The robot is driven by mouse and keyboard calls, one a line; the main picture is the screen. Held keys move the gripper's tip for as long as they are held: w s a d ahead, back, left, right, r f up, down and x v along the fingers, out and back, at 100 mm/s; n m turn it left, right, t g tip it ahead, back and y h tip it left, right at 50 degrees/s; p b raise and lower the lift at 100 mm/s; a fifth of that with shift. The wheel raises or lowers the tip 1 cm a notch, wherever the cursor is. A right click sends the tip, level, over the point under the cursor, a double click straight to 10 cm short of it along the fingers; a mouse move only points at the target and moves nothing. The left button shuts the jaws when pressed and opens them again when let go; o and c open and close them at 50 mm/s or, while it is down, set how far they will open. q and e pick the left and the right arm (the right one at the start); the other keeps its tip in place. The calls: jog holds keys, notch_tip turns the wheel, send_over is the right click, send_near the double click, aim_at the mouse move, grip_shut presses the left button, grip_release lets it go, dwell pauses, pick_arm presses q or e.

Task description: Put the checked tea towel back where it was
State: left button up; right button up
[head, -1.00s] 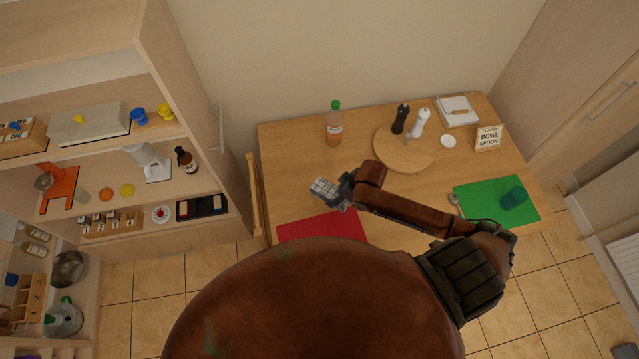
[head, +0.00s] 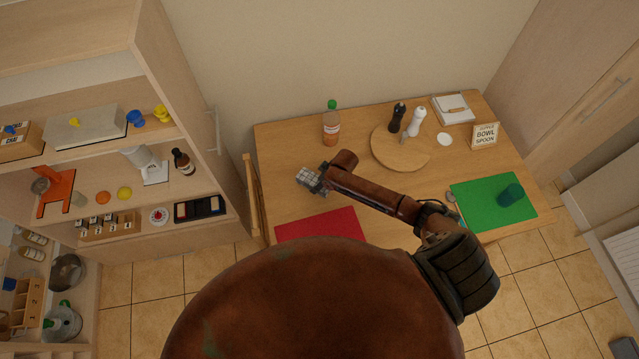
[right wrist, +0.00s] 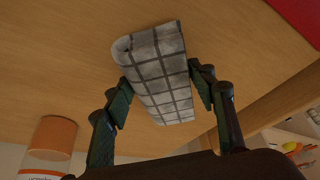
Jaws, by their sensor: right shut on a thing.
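The checked tea towel (head: 306,177), grey-white with dark lines and folded into a small pad, is in my right gripper (head: 320,181) above the left part of the table. In the right wrist view the towel (right wrist: 160,68) sits between the two fingers of the right gripper (right wrist: 161,84), which is shut on it. The table surface fills the view behind it; I cannot tell the exact height of the towel above the wood. My left gripper is not in view.
A bottle with a green cap (head: 331,128) stands behind the towel. A red mat (head: 320,226) lies at the front left. A wooden bar (head: 254,195) runs along the table's left edge, beside the shelf unit (head: 205,150). A round board (head: 385,152) holds two mills.

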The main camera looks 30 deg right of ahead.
jog(key=shift+f, duration=0.25)
jog(key=shift+f, duration=0.15)
jog(key=o, duration=1)
jog(key=v, duration=1.2)
